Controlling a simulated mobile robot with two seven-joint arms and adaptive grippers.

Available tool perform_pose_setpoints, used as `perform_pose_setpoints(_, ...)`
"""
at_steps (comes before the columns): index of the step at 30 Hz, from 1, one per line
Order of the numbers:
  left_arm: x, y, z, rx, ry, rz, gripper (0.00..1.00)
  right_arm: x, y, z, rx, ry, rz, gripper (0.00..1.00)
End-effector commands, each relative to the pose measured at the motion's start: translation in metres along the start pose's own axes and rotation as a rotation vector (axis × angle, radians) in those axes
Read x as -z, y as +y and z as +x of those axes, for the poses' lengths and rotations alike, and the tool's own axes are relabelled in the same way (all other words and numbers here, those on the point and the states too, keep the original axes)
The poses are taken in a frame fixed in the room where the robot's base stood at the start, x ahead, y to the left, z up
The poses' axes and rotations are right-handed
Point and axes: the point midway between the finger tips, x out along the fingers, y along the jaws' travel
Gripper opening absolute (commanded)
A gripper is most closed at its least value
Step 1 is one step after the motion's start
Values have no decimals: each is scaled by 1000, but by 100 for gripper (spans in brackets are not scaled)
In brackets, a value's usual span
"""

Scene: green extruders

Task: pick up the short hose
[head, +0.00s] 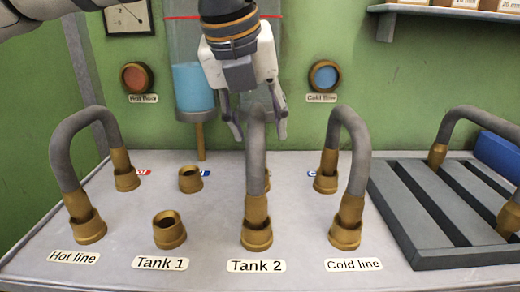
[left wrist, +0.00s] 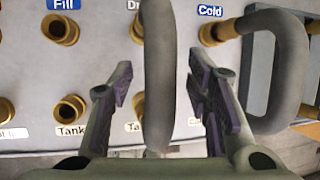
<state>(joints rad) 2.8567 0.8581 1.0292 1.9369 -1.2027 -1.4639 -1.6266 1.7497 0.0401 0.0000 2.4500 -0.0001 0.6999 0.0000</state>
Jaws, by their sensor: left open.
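Several grey hoses with brass ends stand on the bench; I cannot tell for sure which one is called short. The hose at Tank 2 (head: 256,165) arches from the front socket toward the back. My left gripper (head: 254,128) is open, pointing down at the top of this hose, with a finger on either side. In the left wrist view the hose (left wrist: 158,80) runs between the open fingers (left wrist: 165,88), with gaps on both sides. My right gripper is not in view.
The hot line hose (head: 84,128) arches at left, and the cold line hose (head: 352,135) close at right. Another hose (head: 468,118) lies over a dark slatted rack (head: 415,220). Tank 1's socket (head: 169,230) is empty. A shelf (head: 440,14) is at the upper right.

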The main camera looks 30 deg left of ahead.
Motion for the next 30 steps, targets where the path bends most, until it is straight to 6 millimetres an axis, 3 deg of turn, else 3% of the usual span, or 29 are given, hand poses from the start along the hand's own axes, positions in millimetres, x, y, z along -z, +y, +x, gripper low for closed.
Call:
perform_pose_setpoints(5, 0, 0, -4, 4, -5, 0, 42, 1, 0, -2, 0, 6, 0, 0)
perform_pose_setpoints(9, 0, 0, -4, 3, -5, 0, 11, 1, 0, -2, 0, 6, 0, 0)
perform_pose_setpoints(11, 0, 0, -4, 3, -5, 0, 0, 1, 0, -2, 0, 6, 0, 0)
perform_pose_setpoints(23, -1, -1, -5, 3, -6, -1, 0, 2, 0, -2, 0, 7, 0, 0)
perform_pose_setpoints(26, -5, -2, -15, 4, -11, -1, 0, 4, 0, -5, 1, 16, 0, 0)
perform_pose_setpoints(30, -12, -7, -46, 9, -20, -1, 0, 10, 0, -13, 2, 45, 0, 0)
